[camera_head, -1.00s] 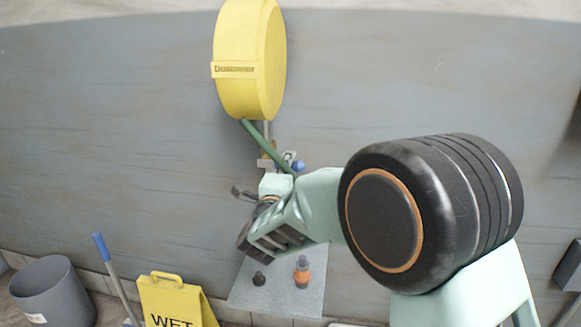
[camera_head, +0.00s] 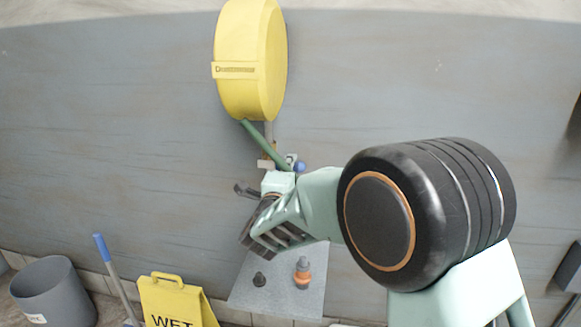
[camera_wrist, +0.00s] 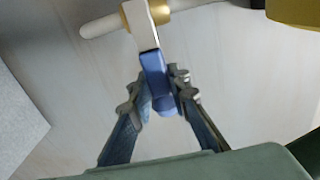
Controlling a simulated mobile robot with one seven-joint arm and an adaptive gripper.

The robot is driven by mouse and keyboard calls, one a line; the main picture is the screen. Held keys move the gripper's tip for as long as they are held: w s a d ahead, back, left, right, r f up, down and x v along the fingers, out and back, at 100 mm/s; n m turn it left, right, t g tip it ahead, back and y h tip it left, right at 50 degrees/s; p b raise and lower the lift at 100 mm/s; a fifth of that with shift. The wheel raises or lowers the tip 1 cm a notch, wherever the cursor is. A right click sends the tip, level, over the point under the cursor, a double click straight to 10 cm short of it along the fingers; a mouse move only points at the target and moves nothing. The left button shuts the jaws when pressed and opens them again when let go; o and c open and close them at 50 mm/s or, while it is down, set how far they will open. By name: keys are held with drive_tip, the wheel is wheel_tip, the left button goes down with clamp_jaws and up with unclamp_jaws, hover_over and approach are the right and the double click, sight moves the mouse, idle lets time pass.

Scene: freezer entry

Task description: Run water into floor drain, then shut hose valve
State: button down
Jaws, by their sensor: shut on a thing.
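The hose valve has a brass body (camera_wrist: 147,12) and a flat metal lever with a blue grip (camera_wrist: 153,66). My gripper (camera_wrist: 160,84) is shut on that blue grip, one finger on each side. In the head view a blue end (camera_head: 300,167) shows beside my wrist, and my arm hides most of the valve and my fingers. The green hose (camera_head: 262,143) runs down from a yellow reel (camera_head: 248,60) on the wall to the valve. I see no floor drain and no running water.
A pale grey panel (camera_head: 256,298) below my wrist bears a dark knob (camera_head: 259,279) and an orange-and-grey fitting (camera_head: 302,273). At lower left are a grey bin (camera_head: 52,292), a blue-ended pole (camera_head: 112,268) and a yellow wet-floor sign (camera_head: 170,297). The wall is bare on the left.

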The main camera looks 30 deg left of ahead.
sight(282, 161)
drive_tip(key=shift+r, duration=0.1)
drive_tip(key=r+n, duration=0.1)
drive_tip(key=r+n+p, duration=0.1)
drive_tip(key=n, duration=0.2)
drive_tip(key=shift+s+a+r+p, duration=0.1)
drive_tip(key=shift+a+r+p, duration=0.2)
drive_tip(key=shift+r, duration=0.1)
drive_tip(key=n+p, duration=0.1)
drive_tip(key=r+n, duration=0.1)
drive_tip(key=n, duration=0.1)
drive_tip(key=shift+s+a+r+p, duration=0.15)
drive_tip(key=shift+a+r+p, duration=0.15)
drive_tip(key=shift+a+p, duration=0.1)
drive_tip(key=shift+s+a+r+n+p, duration=0.1)
drive_tip(key=shift+a+r+n+p, duration=0.15)
drive_tip(key=shift+n, duration=0.25)
drive_tip(key=shift+a+r+n+p, duration=0.1)
drive_tip(key=shift+n+p, duration=0.15)
drive_tip(key=shift+n, duration=0.25)
drive_tip(key=c, duration=1.8)
unclamp_jaws()
